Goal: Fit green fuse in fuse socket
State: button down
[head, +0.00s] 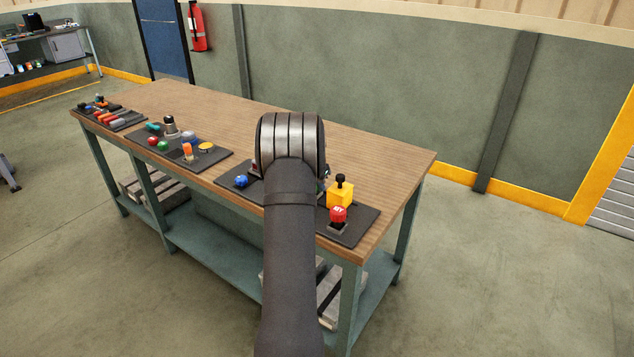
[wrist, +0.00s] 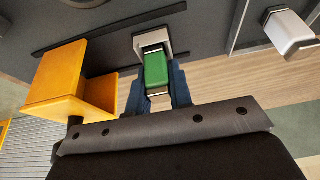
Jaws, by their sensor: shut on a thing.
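The green fuse (wrist: 155,69) is a small green block with pale metal ends, seen in the wrist view. My gripper (wrist: 156,80) is shut on it, with one dark blue finger on each side. The fuse's far end lies at the grey fuse socket (wrist: 167,36), a light, open frame on the dark panel. I cannot tell how deep the fuse sits, or whether it only overlaps the socket from this angle. In the head view my arm hides the gripper, the fuse and the socket.
A yellow block (wrist: 57,75) stands close to the left of my gripper; it also shows in the head view (head: 340,196). A white part (wrist: 288,28) is at the right. Other panels with knobs lie along the wooden bench (head: 400,160), whose back is clear.

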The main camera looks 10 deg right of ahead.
jog(key=shift+s+a+f, duration=0.1)
jog(key=shift+s+f, duration=0.1)
jog(key=shift+f, duration=0.45)
jog(key=shift+s+f, duration=0.15)
jog(key=shift+f, duration=0.5)
dwell(1.3)
jog(key=c, duration=1.5)
grip_release()
jog(key=shift+c, duration=0.9)
jog(key=shift+o, duration=0.6)
jog(key=shift+w+r, duration=0.15)
jog(key=shift+r, duration=0.95)
jog(key=shift+o, duration=1.2)
jog(key=shift+r, duration=0.3)
jog(key=shift+w+r, duration=0.1)
jog(key=shift+r, duration=2.15)
